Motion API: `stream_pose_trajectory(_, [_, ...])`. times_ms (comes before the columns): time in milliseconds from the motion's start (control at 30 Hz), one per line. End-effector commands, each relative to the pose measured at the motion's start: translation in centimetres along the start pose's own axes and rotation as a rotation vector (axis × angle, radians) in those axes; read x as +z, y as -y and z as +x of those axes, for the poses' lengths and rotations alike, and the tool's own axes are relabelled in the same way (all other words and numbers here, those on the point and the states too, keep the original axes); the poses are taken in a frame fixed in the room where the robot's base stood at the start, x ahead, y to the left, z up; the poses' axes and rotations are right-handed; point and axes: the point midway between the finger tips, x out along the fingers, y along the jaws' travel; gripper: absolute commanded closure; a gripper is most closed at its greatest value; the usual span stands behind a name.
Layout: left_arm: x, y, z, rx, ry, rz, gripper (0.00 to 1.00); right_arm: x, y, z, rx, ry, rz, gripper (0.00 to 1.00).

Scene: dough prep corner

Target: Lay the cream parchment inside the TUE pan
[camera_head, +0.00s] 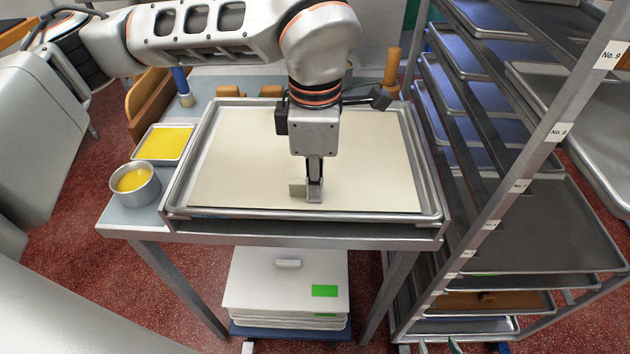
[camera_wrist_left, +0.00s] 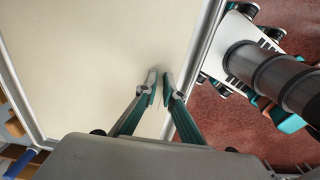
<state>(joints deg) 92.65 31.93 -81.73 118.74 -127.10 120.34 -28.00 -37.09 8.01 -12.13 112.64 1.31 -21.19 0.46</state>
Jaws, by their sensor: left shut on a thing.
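The cream parchment (camera_head: 235,165) lies spread flat inside a metal sheet pan (camera_head: 434,180) on the table, and covers most of its floor. It also fills much of the left wrist view (camera_wrist_left: 85,60). A small blue mark shows on the pan's front left edge, too small to read. My left gripper (camera_head: 314,196) points down over the front middle of the parchment. Its fingers (camera_wrist_left: 160,88) are nearly together, shut on the parchment near the pan's front rim. A small pale tab (camera_head: 297,188) stands beside the fingertips. My arm hides part of the sheet's back. My right gripper is not in view.
A small tray of yellow stuff (camera_head: 165,144) and a metal pot (camera_head: 151,188) stand left of the pan. A tall tray rack (camera_head: 500,225) stands close on the right. White lidded boxes (camera_head: 252,290) are stacked under the table.

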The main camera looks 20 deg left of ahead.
Motion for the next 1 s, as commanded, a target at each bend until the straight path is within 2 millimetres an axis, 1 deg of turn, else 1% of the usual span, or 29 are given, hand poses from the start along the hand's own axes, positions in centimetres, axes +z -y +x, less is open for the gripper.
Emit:
stream_pose_trajectory(33, [0.0, 0.0, 0.3, -0.001, -0.001, 0.000, 1.00, 0.2, 0.0, 0.1, 0.000, 0.002, -0.001, 0.60])
stream_pose_trajectory(67, [0.0, 0.0, 0.2, -0.001, -0.001, 0.000, 0.85, 0.1, 0.0, 0.1, 0.000, 0.002, -0.001, 0.60])
stream_pose_trajectory(100, [0.0, 0.0, 0.2, -0.001, -0.001, 0.000, 0.76, 0.1, 0.0, 0.1, 0.000, 0.002, -0.001, 0.60])
stream_pose_trajectory(433, [0.0, 0.0, 0.1, -0.001, -0.001, 0.000, 0.76, 0.0, -0.1, 0.0, 0.001, 0.000, -0.002, 0.60])
stream_pose_trajectory(567, [0.0, 0.0, -0.8, 0.001, 0.000, 0.000, 0.76, -0.2, -0.1, 0.0, 0.001, -0.002, 0.000, 0.60])
stream_pose_trajectory(667, [0.0, -0.1, -2.3, 0.003, 0.001, 0.000, 0.76, -0.2, -0.1, -0.1, 0.001, -0.003, 0.000, 0.60])
stream_pose_trajectory(900, [0.0, -0.1, -7.4, 0.005, 0.002, -0.002, 0.76, -0.4, -0.1, -0.1, 0.001, -0.004, 0.001, 0.60])
stream_pose_trajectory(1000, [0.0, -0.1, -9.2, 0.004, 0.001, -0.001, 0.76, -0.4, -0.1, -0.1, 0.001, -0.004, 0.002, 0.60])
